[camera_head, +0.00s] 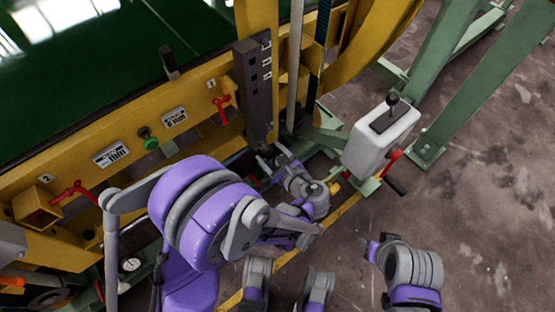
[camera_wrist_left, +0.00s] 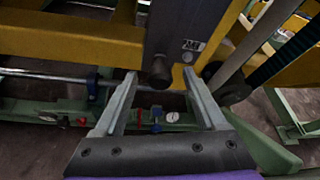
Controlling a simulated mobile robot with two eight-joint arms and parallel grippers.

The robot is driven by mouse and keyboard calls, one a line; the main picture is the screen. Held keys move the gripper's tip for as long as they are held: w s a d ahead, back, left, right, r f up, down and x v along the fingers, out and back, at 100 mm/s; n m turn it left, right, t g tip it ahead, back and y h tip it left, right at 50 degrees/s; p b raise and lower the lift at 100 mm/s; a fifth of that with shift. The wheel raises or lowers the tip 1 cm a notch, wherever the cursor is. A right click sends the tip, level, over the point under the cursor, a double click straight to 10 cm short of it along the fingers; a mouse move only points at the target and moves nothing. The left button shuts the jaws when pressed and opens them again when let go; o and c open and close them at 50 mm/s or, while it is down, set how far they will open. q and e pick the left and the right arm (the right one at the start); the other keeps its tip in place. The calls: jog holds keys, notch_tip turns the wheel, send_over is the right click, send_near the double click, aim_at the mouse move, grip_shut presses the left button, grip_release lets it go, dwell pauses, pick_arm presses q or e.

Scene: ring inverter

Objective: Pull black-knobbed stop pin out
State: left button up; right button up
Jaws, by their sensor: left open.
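The black-knobbed stop pin shows as a dark round knob (camera_wrist_left: 158,71) at the lower end of a dark upright bar in the left wrist view. The same bar (camera_head: 254,95) stands on the yellow frame in the head view, where I cannot make out the knob clearly. My left gripper (camera_head: 270,160) is open at the foot of the bar. In the left wrist view its two grey fingers (camera_wrist_left: 160,78) stand apart, with the knob between their tips in the picture. I cannot tell whether they touch it. My right arm's purple and grey links show at lower right; its fingers are not clear.
A yellow frame (camera_head: 110,120) with red handles and a green knob (camera_head: 148,138) fills the left. A white control box (camera_head: 380,140) with a black-knobbed lever stands right of the left gripper. Green legs stand behind it. Bare floor lies at right.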

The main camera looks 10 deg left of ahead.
pick_arm(q)
jog(key=shift+w+a+f, duration=0.1)
jog(key=shift+w+a, duration=0.1)
jog(key=shift+w, duration=0.05)
grip_shut()
dwell(0.3)
